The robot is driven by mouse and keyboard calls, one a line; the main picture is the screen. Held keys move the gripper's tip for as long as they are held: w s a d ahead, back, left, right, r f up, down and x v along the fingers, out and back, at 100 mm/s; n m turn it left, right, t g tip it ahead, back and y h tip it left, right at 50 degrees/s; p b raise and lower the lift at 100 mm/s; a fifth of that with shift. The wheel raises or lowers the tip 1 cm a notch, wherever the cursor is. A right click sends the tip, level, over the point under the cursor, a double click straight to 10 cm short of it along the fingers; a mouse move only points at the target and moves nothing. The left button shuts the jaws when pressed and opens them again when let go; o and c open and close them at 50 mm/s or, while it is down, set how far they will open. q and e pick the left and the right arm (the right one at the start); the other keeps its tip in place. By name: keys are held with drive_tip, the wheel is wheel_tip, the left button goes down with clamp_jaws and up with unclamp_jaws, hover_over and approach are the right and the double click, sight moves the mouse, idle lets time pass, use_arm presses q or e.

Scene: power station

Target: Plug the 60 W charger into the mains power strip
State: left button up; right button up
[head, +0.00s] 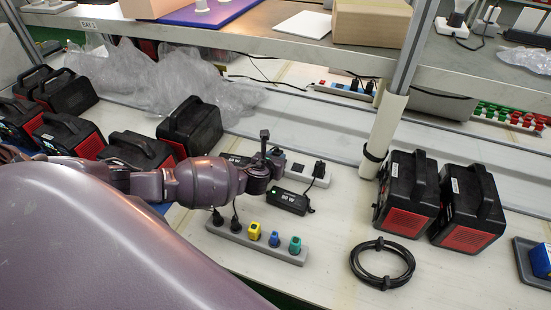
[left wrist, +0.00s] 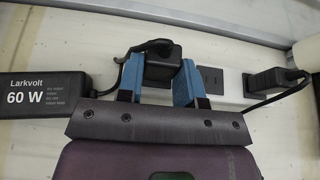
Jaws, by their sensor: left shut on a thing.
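My left gripper (head: 270,160) is shut on a black plug (left wrist: 162,62); its blue fingers (left wrist: 158,82) sit on either side of it in the left wrist view. A cord loops from the plug to the left, towards the black charger brick (left wrist: 43,98) labelled "Larkvolt 60 W". The white mains power strip (head: 297,171) lies at the gripper; it also shows in the left wrist view (left wrist: 232,82), with bare sockets just right of the fingers. The held plug is in line with the strip; I cannot tell whether its pins are in a socket. My right gripper is not in view.
Another black plug (head: 319,171) sits in the strip's right end, beside a second black brick (head: 288,201). A grey strip (head: 257,240) with several coloured plugs lies in front. Black-and-red power units (head: 408,193) stand either side. A coiled black cable (head: 382,264) lies right.

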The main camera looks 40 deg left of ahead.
use_arm(q)
drive_tip(key=shift+f, duration=0.2)
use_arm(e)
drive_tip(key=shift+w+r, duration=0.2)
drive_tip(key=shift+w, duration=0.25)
use_arm(q)
drive_tip(key=o, duration=1)
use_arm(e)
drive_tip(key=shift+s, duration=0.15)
use_arm(q)
drive_tip(key=shift+s+d+r, duration=0.15)
drive_tip(key=shift+s+r, duration=0.1)
drive_tip(key=shift+s, duration=0.3)
drive_tip(key=p+v, duration=0.1)
drive_tip(key=v, duration=0.8)
drive_tip(key=shift+s+r+p, duration=0.1)
drive_tip(key=shift+s+p, duration=0.15)
drive_tip(key=shift+p, duration=0.05)
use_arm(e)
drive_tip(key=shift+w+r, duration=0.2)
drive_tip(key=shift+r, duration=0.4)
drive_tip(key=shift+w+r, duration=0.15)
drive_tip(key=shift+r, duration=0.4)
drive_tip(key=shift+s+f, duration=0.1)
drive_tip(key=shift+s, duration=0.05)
